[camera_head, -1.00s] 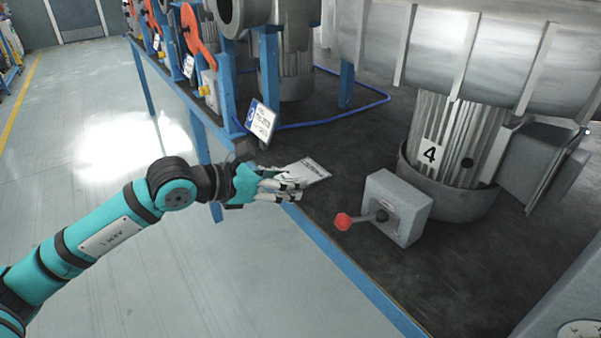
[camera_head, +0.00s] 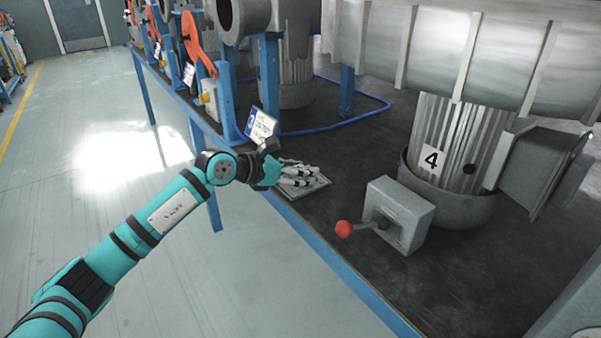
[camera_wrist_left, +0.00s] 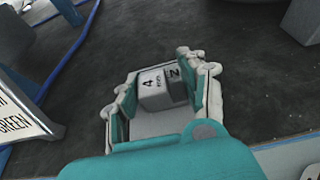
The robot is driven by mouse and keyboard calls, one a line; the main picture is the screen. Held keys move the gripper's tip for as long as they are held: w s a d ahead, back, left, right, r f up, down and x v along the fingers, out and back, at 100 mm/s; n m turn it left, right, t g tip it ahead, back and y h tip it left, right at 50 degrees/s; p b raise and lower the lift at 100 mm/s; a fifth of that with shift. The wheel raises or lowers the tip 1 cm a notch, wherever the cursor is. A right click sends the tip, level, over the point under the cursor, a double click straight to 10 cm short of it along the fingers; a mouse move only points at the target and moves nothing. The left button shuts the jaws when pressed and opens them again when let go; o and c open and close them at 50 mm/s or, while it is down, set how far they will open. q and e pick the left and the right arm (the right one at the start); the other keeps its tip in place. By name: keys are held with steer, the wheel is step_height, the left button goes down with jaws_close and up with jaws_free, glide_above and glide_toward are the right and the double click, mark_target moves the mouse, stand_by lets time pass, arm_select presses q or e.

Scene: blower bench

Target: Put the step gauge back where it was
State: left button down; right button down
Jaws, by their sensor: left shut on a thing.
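My left gripper (camera_head: 302,178) is shut on the step gauge, and its fingers cover most of the gauge in the head view. In the left wrist view the step gauge (camera_wrist_left: 163,88) is a grey stepped block marked "4 mm" and "2", between the two fingers of the left gripper (camera_wrist_left: 158,88). In the head view the gripper is over a flat grey plate (camera_head: 318,187) near the bench's front edge. The fingers hide much of the plate. I cannot tell whether the gauge touches it. My right gripper is not in view.
A grey box with a red-knobbed lever (camera_head: 343,229) stands right of the gripper, before the motor marked 4 (camera_head: 431,160). A sign (camera_head: 261,127) stands just behind the gripper. A blue hose (camera_head: 345,121) lies farther back. Dark bench top is clear between.

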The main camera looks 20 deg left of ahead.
arm_select(q)
steer(key=shift+f, duration=0.1)
steer(key=c, duration=0.7)
jaws_free()
